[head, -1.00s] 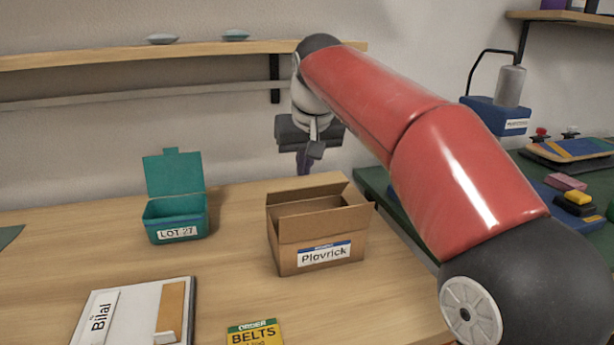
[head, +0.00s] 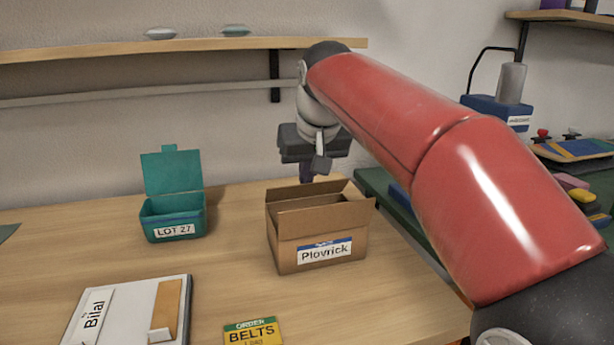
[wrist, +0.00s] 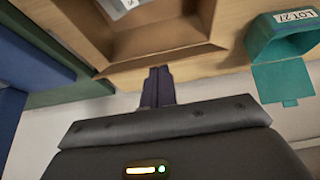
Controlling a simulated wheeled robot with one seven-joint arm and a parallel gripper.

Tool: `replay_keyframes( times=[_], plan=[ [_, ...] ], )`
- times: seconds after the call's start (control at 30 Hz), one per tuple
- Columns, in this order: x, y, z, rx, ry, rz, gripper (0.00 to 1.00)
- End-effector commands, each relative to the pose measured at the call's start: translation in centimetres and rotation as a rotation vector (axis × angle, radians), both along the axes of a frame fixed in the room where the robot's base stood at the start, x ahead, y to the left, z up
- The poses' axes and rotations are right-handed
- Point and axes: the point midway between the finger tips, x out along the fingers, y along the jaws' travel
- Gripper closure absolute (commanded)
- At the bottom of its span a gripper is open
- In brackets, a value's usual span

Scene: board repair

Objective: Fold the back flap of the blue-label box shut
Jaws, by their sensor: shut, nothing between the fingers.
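The blue-label box (head: 290,251) is a brown cardboard box on the wooden table, with a white and blue label reading "Plovrick". Its flaps stand up and outward, and the back flap (head: 308,189) stands raised at the rear. My gripper (head: 306,176) is behind the box, pointing down, its fingertips partly hidden by the back flap. In the wrist view the shut fingers (wrist: 158,88) are close to the outer edge of the back flap (wrist: 165,62); I cannot tell whether they touch. The open box interior (wrist: 150,30) shows there, with a white labelled item inside.
An open teal bin (head: 175,228) labelled "LOT 27" stands left of the box. A clipboard-like board (head: 130,310) and a yellow-green "BELTS" card (head: 253,334) lie in front. A wall shelf (head: 150,68) runs behind. A green bench (head: 380,190) adjoins on the right.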

Motion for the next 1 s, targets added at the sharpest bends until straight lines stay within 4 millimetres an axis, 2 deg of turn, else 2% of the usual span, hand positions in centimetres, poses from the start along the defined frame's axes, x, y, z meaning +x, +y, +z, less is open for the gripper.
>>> replay_keyframes(
  times=[0.47, 0.9, 1.0],
  plan=[
    [-0.6, -0.2, -0.6, 0.025, -0.082, -0.001, 1.0],
    [-2.2, -0.7, -2.1, 0.1, -0.326, -0.001, 1.0],
    [-2.4, -0.7, -2.0, 0.102, -0.334, -0.001, 1.0]
  ],
)
